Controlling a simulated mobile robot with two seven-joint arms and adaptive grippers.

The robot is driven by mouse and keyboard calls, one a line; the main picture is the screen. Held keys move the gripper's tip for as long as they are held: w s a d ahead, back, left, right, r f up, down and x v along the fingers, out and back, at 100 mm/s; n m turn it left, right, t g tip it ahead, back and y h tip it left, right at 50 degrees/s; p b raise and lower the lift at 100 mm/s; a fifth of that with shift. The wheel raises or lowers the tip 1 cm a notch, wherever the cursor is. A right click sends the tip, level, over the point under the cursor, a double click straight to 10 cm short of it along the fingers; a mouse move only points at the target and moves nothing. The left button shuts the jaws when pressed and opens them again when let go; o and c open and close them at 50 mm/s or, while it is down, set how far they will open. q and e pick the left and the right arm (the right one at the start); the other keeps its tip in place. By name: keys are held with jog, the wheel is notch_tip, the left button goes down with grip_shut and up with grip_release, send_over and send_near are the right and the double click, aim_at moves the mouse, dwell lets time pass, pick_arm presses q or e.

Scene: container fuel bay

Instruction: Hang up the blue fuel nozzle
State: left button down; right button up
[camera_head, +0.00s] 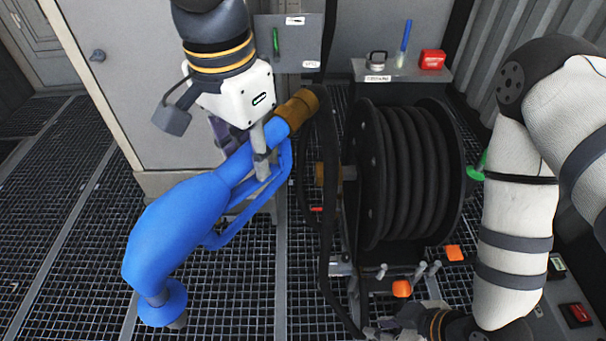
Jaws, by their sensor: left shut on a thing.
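The blue fuel nozzle (183,222) hangs in the air at left centre, tilted, with its spout end at the lower left and its brown coupling (298,106) at the upper right. My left gripper (246,156) comes down from above and is shut on the nozzle's body near the coupling. A black hose (327,190) runs down from the coupling beside the reel. My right gripper (398,328) is low at the bottom edge, mostly cut off and dark, so its fingers cannot be made out. I cannot make out a clear hanger for the nozzle.
A hose reel (412,170) stands right of the nozzle. A grey panel (288,58) with a green handle is behind my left gripper. A shelf (398,74) holds a red box (432,60) and a blue stick (405,38). Grating floor (62,210) is open at left.

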jog(key=w+a+r+n+t+y, duration=0.3)
jog(key=w+a+r+n+y, duration=0.2)
jog(key=w+a+r+n, duration=0.3)
jog(key=n+t+y, duration=0.1)
jog(key=n+y, duration=0.7)
jog(key=n, duration=0.4)
send_near(233, 194)
jog(key=x, duration=0.6)
jog(key=f+x, duration=0.1)
jog(key=x, duration=0.3)
jog(key=shift+a, duration=0.1)
grip_shut()
pick_arm(q)
jog(key=c, duration=1.2)
grip_release()
pick_arm(e)
jog(key=shift+r, duration=0.1)
